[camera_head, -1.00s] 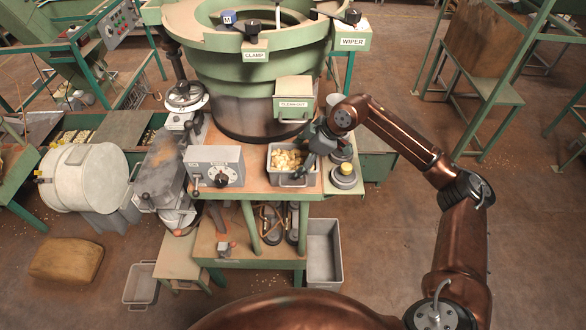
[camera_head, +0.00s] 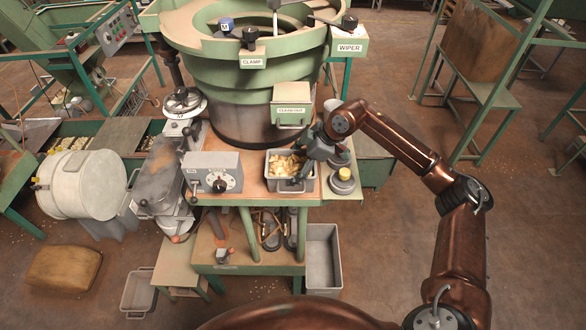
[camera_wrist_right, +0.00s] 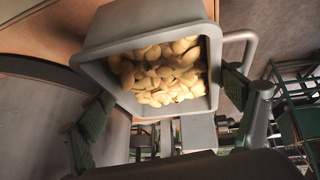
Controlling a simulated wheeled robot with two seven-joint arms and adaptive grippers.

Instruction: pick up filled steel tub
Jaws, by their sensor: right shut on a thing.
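The filled steel tub (camera_head: 281,186) is a small grey bin of pale yellow nuts (camera_head: 283,164), on the front right of the machine's worktop in the head view. In the right wrist view the tub (camera_wrist_right: 150,22) is large, with the nuts (camera_wrist_right: 165,75) inside it. My right gripper (camera_head: 308,160) reaches in from the right and is shut on the tub at its right side. It hides part of the tub and nuts. In the right wrist view its fingers (camera_wrist_right: 168,98) show at left and right; the exact contact is unclear. My left gripper is not in view.
A grey control box (camera_head: 212,171) with a dial stands left of the tub. The green bowl hopper (camera_head: 248,85) rises behind. A yellow-topped knob (camera_head: 344,174) is close on the right. An empty grey bin (camera_head: 322,258) stands on the floor below the worktop.

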